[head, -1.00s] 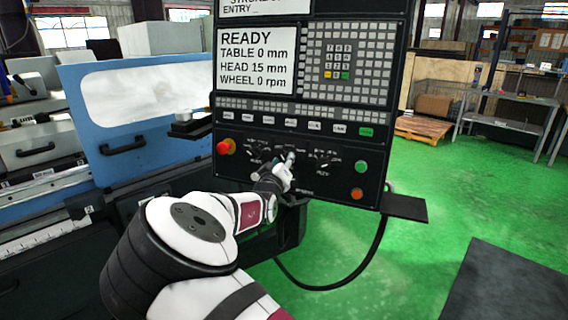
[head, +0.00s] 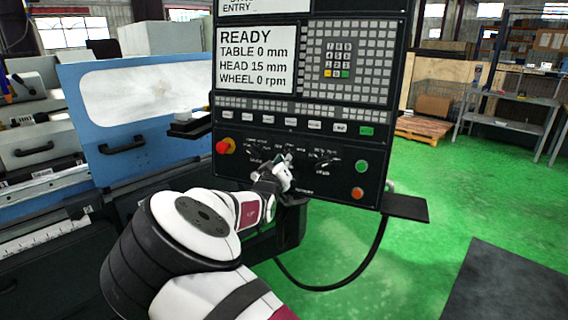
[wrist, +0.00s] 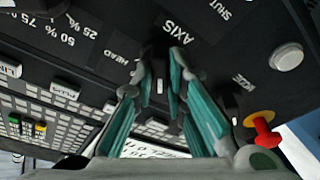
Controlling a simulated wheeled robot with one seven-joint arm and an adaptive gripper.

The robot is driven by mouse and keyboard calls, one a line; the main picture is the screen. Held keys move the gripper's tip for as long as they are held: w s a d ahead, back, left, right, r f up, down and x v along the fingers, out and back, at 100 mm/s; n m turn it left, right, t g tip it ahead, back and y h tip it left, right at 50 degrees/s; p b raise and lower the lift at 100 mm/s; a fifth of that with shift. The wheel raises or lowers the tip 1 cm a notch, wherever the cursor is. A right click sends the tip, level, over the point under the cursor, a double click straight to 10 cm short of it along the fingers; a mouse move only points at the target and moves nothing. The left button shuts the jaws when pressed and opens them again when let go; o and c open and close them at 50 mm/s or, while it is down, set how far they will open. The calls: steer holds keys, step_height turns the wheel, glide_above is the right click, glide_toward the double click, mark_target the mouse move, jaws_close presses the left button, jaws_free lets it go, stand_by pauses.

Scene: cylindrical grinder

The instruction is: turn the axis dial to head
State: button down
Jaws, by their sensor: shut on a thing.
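The axis dial (wrist: 159,56) is a dark knob on the black control panel, below the AXIS label in the upside-down wrist view. My gripper (wrist: 159,68) has its teal-padded fingers on either side of the dial and is shut on it. A HEAD label (wrist: 122,43) is printed to the left of the dial in this view. In the head view, my gripper (head: 284,166) is at the lower middle of the panel and hides the dial. I cannot tell which mark the dial points to.
The panel screen (head: 255,60) reads READY, TABLE 0 mm, HEAD 15 mm, WHEEL 0 rpm. A red emergency knob (head: 225,146) is left of my gripper; green (head: 361,166) and orange (head: 357,193) buttons are to the right. A percent-marked dial (wrist: 62,12) is close by.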

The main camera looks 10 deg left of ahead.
steer(key=m+h+b, duration=0.1)
steer(key=m, duration=0.2)
steer(key=shift+w+m, duration=0.1)
steer(key=shift+m, duration=0.3)
steer(key=m+h+b, duration=0.1)
steer(key=m, duration=0.1)
steer(key=m+b, duration=0.1)
steer(key=m, duration=0.2)
steer(key=shift+a+m+h, duration=0.1)
steer(key=shift+m+h, duration=0.2)
steer(key=shift+h, duration=0.1)
steer(key=m+h+b, duration=0.1)
steer(key=m, duration=0.4)
steer(key=shift+g+b, duration=0.35)
steer(key=shift+g, duration=0.05)
steer(key=shift+a+m+g+h+b, duration=0.1)
steer(key=shift+m+g+h+b, duration=0.35)
steer(key=shift+m, duration=1.25)
steer(key=shift+r, duration=0.1)
steer(key=c, duration=1.6)
jaws_free()
